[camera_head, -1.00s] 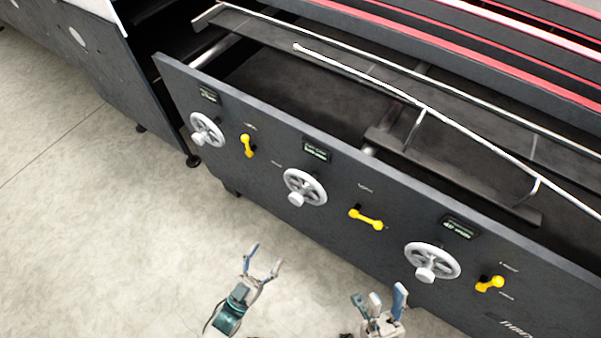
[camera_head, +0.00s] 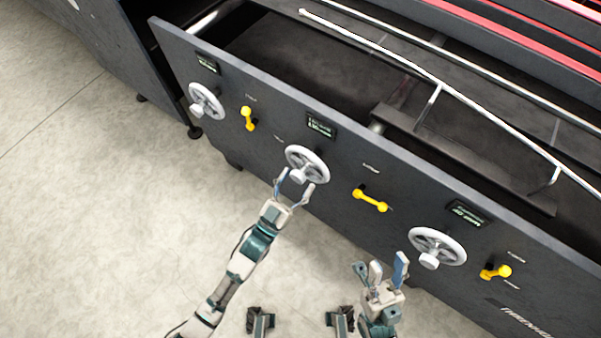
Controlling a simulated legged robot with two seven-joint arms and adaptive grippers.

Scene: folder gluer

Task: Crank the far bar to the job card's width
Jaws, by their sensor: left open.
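The far bar (camera_head: 470,59) is a long pale rail running diagonally behind a similar nearer rail (camera_head: 465,97). Three grey handwheels with knobs sit on the dark front panel: left (camera_head: 206,101), middle (camera_head: 307,164) and right (camera_head: 437,248). Each has a small dark display above it: left (camera_head: 207,64), middle (camera_head: 320,125) and right (camera_head: 469,214); the text is too small to read. My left gripper (camera_head: 295,182) is open, its fingers either side of the middle wheel's knob; contact is unclear. My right gripper (camera_head: 388,265) is open and empty, left of the right wheel. I cannot make out a job card.
Yellow levers stand beside the wheels: left (camera_head: 248,119), middle (camera_head: 370,200) and right (camera_head: 495,272). The dark front panel (camera_head: 255,165) has a raised top edge. Red-edged machine parts lie at the upper right. The grey floor (camera_head: 90,220) at left is clear.

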